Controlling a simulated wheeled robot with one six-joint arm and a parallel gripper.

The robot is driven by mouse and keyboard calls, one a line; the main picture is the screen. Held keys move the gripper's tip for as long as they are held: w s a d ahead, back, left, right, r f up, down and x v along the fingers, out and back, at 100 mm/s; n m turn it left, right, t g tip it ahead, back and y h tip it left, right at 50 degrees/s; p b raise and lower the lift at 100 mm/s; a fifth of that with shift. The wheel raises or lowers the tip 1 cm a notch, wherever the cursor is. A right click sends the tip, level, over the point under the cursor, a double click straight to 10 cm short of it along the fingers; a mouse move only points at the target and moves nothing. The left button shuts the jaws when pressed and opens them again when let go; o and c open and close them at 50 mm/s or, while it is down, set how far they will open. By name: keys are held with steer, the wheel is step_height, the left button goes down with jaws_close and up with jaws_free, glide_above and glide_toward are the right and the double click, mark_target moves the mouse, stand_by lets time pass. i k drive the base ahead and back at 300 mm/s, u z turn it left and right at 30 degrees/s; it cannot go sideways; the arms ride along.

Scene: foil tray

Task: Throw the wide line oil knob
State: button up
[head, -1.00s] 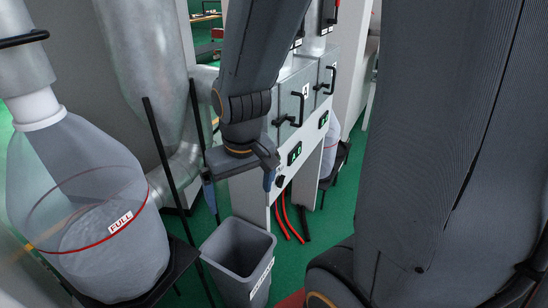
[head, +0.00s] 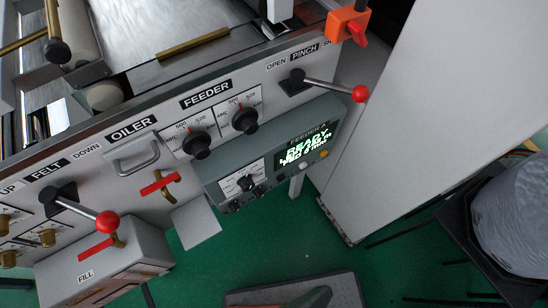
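The panel of a grey machine (head: 105,185) fills the left and middle of the head view, seen tilted. No label that I can read says "wide line", so I cannot tell which control is the oil knob. My gripper is not in view.
Two black FEEDER knobs (head: 198,145) and a red-ball PINCH lever (head: 330,85) are on the panel. A control box with a green display (head: 300,148) juts out below. A pale cabinet (head: 410,120) stands right, a clear bag (head: 515,215) beyond.

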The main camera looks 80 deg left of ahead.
mark_target(259, 192)
steer(key=u, duration=3)
